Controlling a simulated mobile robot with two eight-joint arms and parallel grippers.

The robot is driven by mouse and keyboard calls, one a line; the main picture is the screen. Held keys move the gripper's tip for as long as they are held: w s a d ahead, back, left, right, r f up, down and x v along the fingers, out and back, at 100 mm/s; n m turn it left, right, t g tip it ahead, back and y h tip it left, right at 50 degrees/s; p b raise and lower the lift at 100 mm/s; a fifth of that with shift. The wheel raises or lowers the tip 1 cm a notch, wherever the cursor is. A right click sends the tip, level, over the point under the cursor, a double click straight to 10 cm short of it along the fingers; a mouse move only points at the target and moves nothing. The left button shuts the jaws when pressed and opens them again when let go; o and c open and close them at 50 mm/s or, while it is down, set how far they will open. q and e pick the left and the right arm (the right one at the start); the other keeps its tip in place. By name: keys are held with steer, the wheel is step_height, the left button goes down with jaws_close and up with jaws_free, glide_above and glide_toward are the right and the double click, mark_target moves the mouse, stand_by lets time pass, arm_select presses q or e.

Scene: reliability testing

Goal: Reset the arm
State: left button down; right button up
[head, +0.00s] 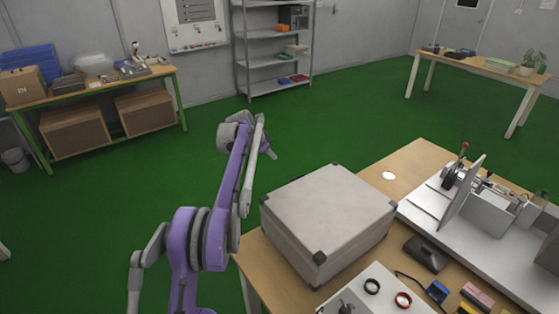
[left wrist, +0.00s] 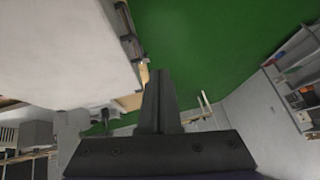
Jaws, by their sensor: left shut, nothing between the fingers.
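My left arm, purple and grey, rises at the left of the workbench in the head view. Its gripper (head: 270,152) is small and partly hidden behind the arm's wrist, over the green floor. In the left wrist view the two dark fingers (left wrist: 160,98) are pressed together with nothing between them. A large light grey case (head: 328,212) with dark corners stands on the workbench, right of my arm. The case (left wrist: 60,50) also fills the upper left of the left wrist view, apart from the fingers. My right gripper is not in view.
The wooden workbench (head: 418,160) carries a test machine (head: 490,205), a dark block (head: 425,253) and a white box with rings (head: 375,295). A metal shelf (head: 275,60) and a side table (head: 95,92) stand at the back. The green floor (head: 330,130) between is clear.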

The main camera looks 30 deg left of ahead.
arm_select(q)
steer(key=s+d+r+n+g, duration=0.1)
steer(key=s+d+r, duration=0.1)
steer(key=s+d, duration=0.6)
steer(key=s+d+r+n, duration=0.15)
steer(key=s+d, duration=0.35)
steer(key=d, duration=0.8)
steer(key=s+d+f, duration=0.3)
steer(key=s+d, duration=0.1)
steer(key=s, duration=0.4)
steer(key=s+d+f+n, duration=0.1)
steer(key=s+d+f, duration=0.3)
steer(key=s, duration=0.5)
steer(key=s+d+f+n, duration=0.1)
steer(key=s+d+f, duration=0.3)
steer(key=s, duration=0.5)
steer(key=shift+s+d+f+g+y, duration=0.25)
steer(key=shift+d+g+y, duration=0.05)
steer(key=shift+d, duration=0.15)
